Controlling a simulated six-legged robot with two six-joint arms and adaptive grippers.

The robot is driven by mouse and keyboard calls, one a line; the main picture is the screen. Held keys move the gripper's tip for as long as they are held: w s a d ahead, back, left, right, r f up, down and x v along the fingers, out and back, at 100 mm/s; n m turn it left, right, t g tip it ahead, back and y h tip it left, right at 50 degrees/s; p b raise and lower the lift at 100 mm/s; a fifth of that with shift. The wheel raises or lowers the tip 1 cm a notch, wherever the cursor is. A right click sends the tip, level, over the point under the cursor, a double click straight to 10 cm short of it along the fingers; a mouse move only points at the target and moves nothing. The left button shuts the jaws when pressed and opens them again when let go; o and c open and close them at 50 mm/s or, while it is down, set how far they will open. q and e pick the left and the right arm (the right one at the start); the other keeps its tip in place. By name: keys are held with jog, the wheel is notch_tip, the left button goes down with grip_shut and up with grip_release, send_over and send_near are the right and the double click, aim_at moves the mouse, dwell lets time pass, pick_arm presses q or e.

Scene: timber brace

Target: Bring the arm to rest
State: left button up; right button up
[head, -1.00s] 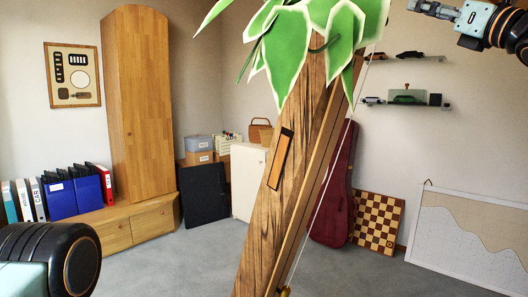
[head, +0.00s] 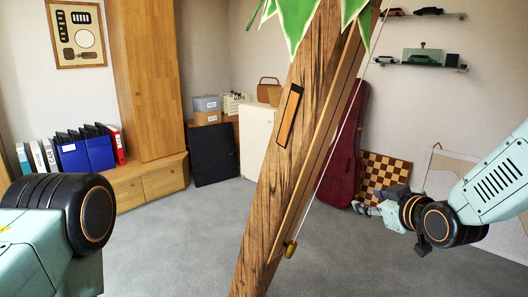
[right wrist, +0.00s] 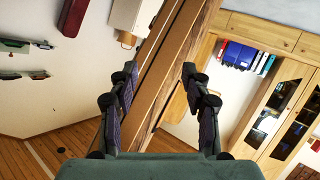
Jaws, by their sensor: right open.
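My right gripper (head: 368,208) is at the right in the head view, at the end of my right arm, to the right of the timber and apart from it. In the right wrist view its two dark fingers (right wrist: 158,85) are spread open with nothing held. A tilted wooden timber (head: 290,150) leans across the middle of the head view, with green leaves (head: 315,22) at its top. In the right wrist view the timber (right wrist: 160,75) shows beyond and between the fingers. At the left of the head view only part of my left arm shows; its gripper is out of view.
A thin cord with a brass-coloured knob (head: 290,249) hangs along the timber's right side. A red case (head: 343,150) and a checkered board (head: 384,175) stand against the back wall. A wooden cabinet (head: 145,80) is at the left. Grey floor (head: 180,245) is clear in front.

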jog(key=s+a+f+m+g+h, duration=0.15)
jog(key=s+f+m+g, duration=0.45)
jog(key=s+f, duration=1.4)
jog(key=s+f+g, duration=0.2)
jog(key=s+f, duration=0.2)
jog(key=s, duration=0.4)
jog(key=s+f+g+h, duration=0.1)
jog(key=s+f+g, duration=0.2)
jog(key=s+f, duration=0.2)
jog(key=s+f+g, duration=0.2)
jog(key=s+f, duration=0.3)
jog(key=s, duration=0.6)
jog(key=shift+m, duration=0.4)
jog(key=shift+a, duration=0.1)
jog(key=shift+s, duration=0.1)
jog(key=shift+c, duration=0.2)
